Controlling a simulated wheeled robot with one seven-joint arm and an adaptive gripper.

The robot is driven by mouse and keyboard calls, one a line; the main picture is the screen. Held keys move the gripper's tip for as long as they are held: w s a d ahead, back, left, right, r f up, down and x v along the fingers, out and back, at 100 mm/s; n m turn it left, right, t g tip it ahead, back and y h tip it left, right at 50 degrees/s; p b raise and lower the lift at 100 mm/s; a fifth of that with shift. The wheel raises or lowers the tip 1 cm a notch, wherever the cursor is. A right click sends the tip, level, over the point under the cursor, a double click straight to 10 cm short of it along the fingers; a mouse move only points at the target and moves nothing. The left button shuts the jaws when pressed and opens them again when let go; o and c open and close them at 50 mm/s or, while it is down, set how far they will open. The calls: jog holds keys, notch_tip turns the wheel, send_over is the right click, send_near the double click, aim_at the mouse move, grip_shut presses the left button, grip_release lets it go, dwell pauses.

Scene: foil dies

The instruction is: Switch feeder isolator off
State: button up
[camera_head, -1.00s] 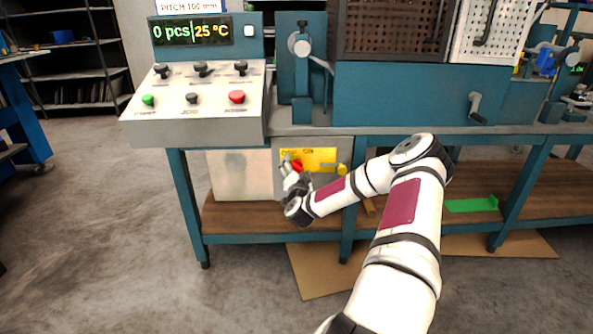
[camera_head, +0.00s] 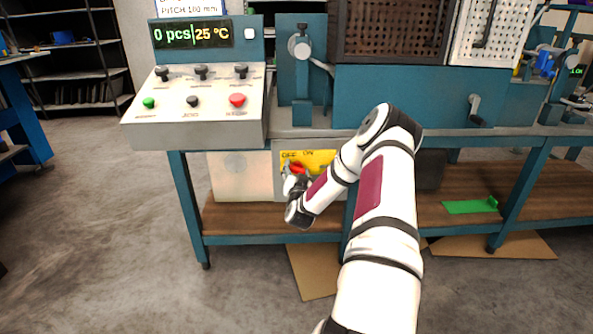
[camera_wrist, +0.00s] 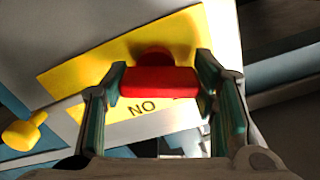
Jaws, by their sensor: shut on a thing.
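The feeder isolator is a red handle (camera_head: 297,167) on a yellow plate (camera_head: 321,157) marked OFF and ON, on a pale box under the bench. My gripper (camera_head: 294,176) is at the handle in the head view and partly covers it. In the wrist view, my gripper (camera_wrist: 160,82) has one finger at each end of the red handle (camera_wrist: 157,83) and is shut on it. The yellow plate (camera_wrist: 75,75) lies behind, with ON appearing upside down below the handle. OFF is not readable there. The handle's exact angle to the marks is hard to tell.
A yellow knob (camera_wrist: 24,132) sticks out beside the plate in the wrist view; my arm hides it in the head view. The control console (camera_head: 195,130) with knobs and buttons stands above left. A blue bench leg (camera_head: 187,207) is left of the box.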

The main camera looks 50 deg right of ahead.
jog(key=shift+f+n+b, duration=0.1)
jog(key=shift+n+b, duration=0.4)
jog(key=shift+n, duration=1.6)
jog(key=o, duration=1.2)
jog(key=shift+c, duration=0.2)
jog(key=v, duration=1.2)
